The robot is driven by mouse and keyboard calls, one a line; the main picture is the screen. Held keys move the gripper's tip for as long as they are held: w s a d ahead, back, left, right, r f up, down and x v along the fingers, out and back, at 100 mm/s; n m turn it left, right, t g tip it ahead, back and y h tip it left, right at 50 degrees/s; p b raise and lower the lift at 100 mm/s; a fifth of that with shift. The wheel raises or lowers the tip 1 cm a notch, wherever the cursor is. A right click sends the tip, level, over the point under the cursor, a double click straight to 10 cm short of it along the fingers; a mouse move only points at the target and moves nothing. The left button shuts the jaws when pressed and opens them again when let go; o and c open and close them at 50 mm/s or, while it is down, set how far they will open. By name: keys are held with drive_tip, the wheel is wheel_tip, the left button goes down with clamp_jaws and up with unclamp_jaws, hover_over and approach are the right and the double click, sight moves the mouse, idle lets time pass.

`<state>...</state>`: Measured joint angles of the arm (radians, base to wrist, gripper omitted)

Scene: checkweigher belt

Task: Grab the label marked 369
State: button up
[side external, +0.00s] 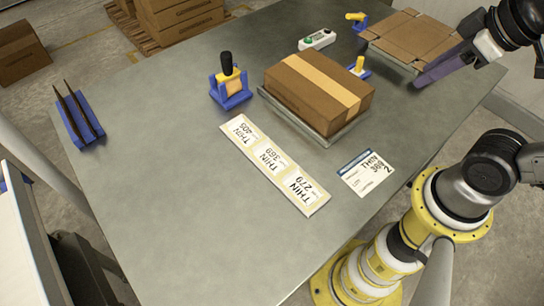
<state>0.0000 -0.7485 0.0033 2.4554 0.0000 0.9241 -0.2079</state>
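The label marked 369 (270,159) is the middle one of three white labels on a pale strip lying flat on the grey table (190,200). The label marked 405 (243,132) is at its upper left, and the label marked 279 (300,187) is at its lower right. All three also read THIN. My gripper (437,70) is at the upper right, over or beside the flattened cardboard, well away from the labels. Its purple-grey end shows, but its fingers cannot be told apart.
A taped brown box (305,95) sits on a metal plate behind the strip. A printed card (366,173) lies right of the strip. A blue holder with a black-handled tool (230,85) and a blue rack (78,118) stand left.

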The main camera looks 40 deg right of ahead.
drive_tip(key=w+a+r+n, duration=0.2)
drive_tip(key=w+r+n, duration=0.35)
drive_tip(key=w, duration=0.25)
drive_tip(key=n+g, duration=0.6)
drive_tip(key=n, duration=0.4)
hover_over(257, 151)
wheel_tip(257, 151, down, 17)
drive_tip(key=f, duration=0.6)
drive_tip(key=shift+w+d+f, duration=0.1)
drive_tip(key=shift+w+f, duration=0.25)
drive_tip(key=shift+f, duration=0.05)
drive_tip(key=shift+s+f, duration=0.2)
drive_tip(key=shift+f, duration=1.35)
drive_tip(key=shift+s+f, duration=0.2)
drive_tip(key=shift+f, duration=1.3)
clamp_jaws()
